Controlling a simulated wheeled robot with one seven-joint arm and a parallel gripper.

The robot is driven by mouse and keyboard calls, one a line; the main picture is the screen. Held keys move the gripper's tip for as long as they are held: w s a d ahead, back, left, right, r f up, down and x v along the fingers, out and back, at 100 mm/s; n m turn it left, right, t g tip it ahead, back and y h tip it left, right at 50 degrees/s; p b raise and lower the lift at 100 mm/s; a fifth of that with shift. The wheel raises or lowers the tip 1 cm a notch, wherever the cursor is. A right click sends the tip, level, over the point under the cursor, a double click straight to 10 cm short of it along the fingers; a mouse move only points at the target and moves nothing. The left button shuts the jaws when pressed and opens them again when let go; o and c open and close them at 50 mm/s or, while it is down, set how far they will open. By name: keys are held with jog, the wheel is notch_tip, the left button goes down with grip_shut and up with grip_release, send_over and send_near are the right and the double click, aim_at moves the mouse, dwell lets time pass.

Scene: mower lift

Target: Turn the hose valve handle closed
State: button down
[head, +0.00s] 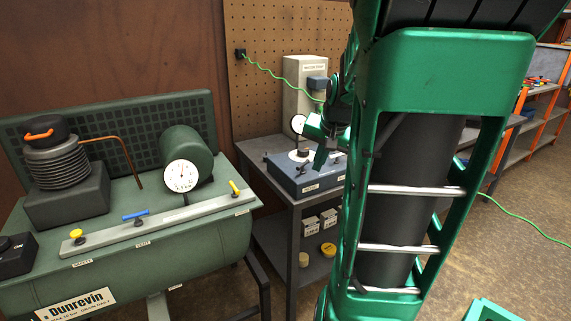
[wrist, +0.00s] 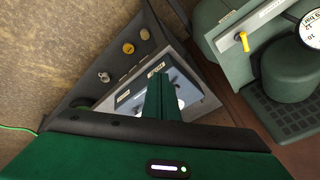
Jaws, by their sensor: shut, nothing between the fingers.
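The green compressor (head: 120,255) stands at the left with a grey valve rail along its tank. A yellow lever handle (head: 234,187) is at the rail's right end, above a small label too small to read; I take it for the hose valve handle. My gripper (head: 320,161) is right of the compressor, over the grey workbench, well apart from the handle. In the wrist view my gripper (wrist: 162,92) has its green fingers together and empty.
A blue handle (head: 136,215) marked vent and a yellow knob (head: 77,235) marked safety share the rail. A round gauge (head: 181,177) stands behind it. The workbench (head: 262,152) holds a blue-grey device (head: 300,181) close below my gripper. A green hose (head: 283,80) hangs behind.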

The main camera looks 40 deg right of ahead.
jog(key=w+d+r+m+t, duration=0.1)
jog(key=w+d+r+m, duration=0.1)
jog(key=d, duration=0.4)
send_near(303, 167)
notch_tip(303, 167, down, 5)
jog(key=s+d, duration=0.1)
jog(key=s, duration=0.1)
jog(key=shift+w+a+h, duration=0.15)
jog(key=shift+w+h, duration=0.15)
jog(key=shift+w, duration=0.95)
jog(key=shift+w+a+f, duration=0.1)
jog(key=shift+w+a, duration=0.05)
jog(key=shift+w, duration=0.6)
